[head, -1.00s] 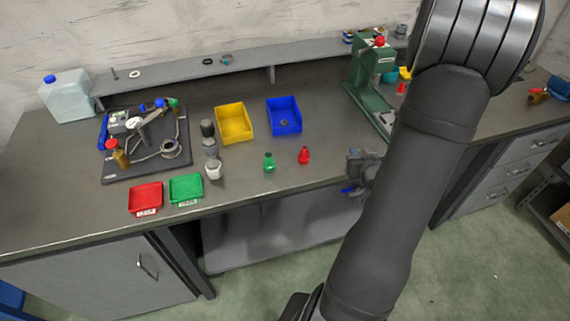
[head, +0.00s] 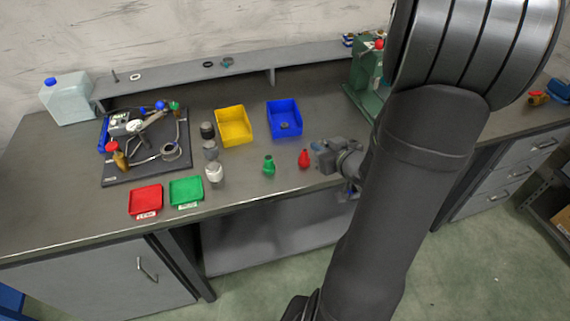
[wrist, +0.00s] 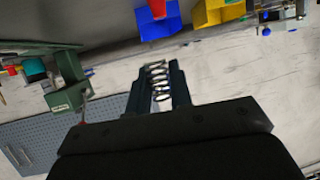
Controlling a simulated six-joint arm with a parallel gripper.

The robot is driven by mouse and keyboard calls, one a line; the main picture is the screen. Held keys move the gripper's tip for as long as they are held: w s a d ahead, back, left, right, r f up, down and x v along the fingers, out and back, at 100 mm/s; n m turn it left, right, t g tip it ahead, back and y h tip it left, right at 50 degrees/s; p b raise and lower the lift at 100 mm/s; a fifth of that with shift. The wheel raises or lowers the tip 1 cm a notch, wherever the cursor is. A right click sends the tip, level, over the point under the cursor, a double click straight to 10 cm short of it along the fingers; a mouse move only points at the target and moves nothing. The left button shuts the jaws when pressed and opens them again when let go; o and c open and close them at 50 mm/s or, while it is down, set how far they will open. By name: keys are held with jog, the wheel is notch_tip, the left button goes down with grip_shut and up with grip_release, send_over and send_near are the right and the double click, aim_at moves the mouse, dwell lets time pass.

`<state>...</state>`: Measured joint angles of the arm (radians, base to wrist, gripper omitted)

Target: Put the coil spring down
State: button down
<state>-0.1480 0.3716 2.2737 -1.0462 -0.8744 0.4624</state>
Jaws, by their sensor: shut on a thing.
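The coil spring (wrist: 159,82) is a bright metal spiral held between the two dark fingers of my gripper (wrist: 158,72) in the wrist view. The fingers are shut on it, one on each side. In the head view my gripper (head: 324,156) is over the front part of the bench, just right of the red bottle (head: 304,159). The spring cannot be made out there. Whether it touches anything below cannot be told.
A blue bin (head: 284,121) and a yellow bin (head: 235,128) stand behind. A green bottle (head: 268,166) is left of the red one. A green press (head: 365,85) stands behind my arm. Red (head: 146,201) and green (head: 186,191) trays lie at front left.

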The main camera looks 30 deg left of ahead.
send_over(285, 167)
notch_tip(285, 167, down, 6)
jog(key=shift+f, duration=2.05)
jog(key=shift+f, duration=0.1)
jog(key=shift+f, duration=0.1)
jog(key=c, duration=1.3)
grip_release()
jog(key=v, duration=1.5)
jog(key=shift+d, duration=0.4)
jog(key=shift+o, duration=0.6)
jog(key=shift+v, duration=0.9)
